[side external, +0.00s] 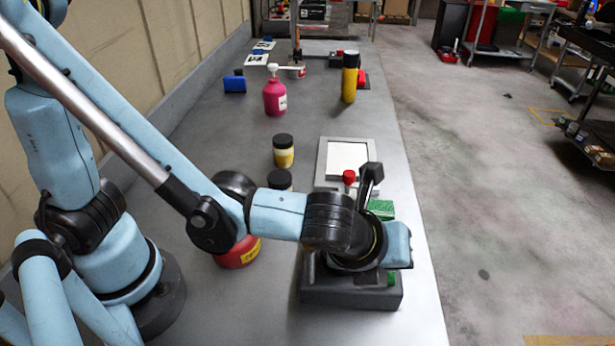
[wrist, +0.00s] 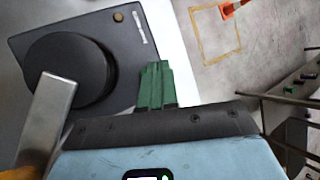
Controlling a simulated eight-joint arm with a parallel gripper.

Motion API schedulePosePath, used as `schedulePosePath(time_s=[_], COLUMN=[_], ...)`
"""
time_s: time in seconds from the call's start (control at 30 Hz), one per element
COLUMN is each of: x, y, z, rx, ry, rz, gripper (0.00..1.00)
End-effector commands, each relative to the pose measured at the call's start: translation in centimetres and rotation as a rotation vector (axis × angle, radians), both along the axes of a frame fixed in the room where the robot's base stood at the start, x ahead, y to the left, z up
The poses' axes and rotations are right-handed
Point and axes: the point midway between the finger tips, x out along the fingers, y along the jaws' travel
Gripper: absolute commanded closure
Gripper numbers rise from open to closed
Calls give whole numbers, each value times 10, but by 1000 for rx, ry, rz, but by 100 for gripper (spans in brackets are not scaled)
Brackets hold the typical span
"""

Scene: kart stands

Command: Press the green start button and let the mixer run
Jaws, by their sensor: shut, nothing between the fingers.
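The mixer (side external: 350,296) is a dark grey box on the bench near its right edge, partly hidden under my wrist. In the wrist view its dark base (wrist: 115,40) carries a round black disc, a small brass-coloured knob and a white label. My gripper (wrist: 155,84) has green fingers close together, shut and empty, by the base's edge. In the side view a small green patch (side external: 391,279) shows at the base's right end; I cannot tell whether it is the start button or a fingertip. No start button is clearly seen in the wrist view.
A green block (side external: 381,212) and a white-panelled grey frame (side external: 348,160) lie behind the mixer. A red container (side external: 238,256) and dark-lidded jars (side external: 283,152) stand left. A pink pump bottle (side external: 274,95) and yellow cylinder (side external: 349,80) are farther back. The bench drops off right.

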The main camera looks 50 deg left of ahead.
Motion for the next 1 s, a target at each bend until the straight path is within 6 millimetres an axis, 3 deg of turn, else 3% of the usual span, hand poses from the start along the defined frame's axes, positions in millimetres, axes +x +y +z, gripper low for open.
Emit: schedulePosePath(time_s=[1.0], x=[0], y=[0], z=[-7], rx=[0], ry=[0], rz=[0], gripper=[100])
